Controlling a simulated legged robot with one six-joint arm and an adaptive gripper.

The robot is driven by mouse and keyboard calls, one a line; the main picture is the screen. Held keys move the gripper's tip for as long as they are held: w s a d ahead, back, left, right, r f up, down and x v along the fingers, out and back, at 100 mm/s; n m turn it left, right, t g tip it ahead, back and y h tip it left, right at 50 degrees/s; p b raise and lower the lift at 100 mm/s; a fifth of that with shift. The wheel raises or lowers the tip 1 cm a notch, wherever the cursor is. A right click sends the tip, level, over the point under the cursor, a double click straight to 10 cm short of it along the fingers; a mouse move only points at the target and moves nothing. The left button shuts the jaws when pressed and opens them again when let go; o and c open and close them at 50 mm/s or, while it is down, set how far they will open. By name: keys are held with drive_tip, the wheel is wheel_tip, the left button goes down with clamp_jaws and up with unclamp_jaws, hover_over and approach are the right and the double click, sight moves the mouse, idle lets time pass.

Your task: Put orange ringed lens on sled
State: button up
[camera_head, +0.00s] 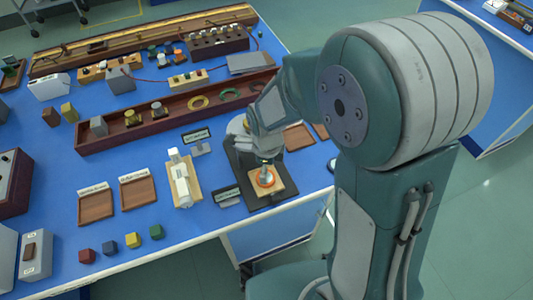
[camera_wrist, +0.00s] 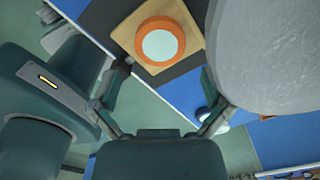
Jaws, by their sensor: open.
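The orange ringed lens (camera_head: 266,180) lies flat on a square wooden plate (camera_head: 283,189) that sits on a black base and looks like the sled. In the wrist view, the lens (camera_wrist: 160,43) shows a pale disc inside an orange ring, with the wooden plate (camera_wrist: 197,32) around it. My gripper (camera_head: 266,162) is just above the lens in the head view. Its fingers (camera_wrist: 165,78) are spread apart and empty in the wrist view, with the lens beyond them. From the head view I cannot tell the exact gap between fingertips and lens.
A white instrument on a wooden base (camera_head: 197,185) stands left of the black base. Brown trays (camera_head: 138,196) lie further left, with coloured cubes (camera_head: 132,240) near the front edge. A long dark red tray (camera_head: 100,145) with rings and blocks lies behind. The blue table's front edge is close.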

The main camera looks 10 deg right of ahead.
wheel_tip(320, 180, up, 8)
drive_tip(key=shift+s, duration=0.1)
idle(0.7)
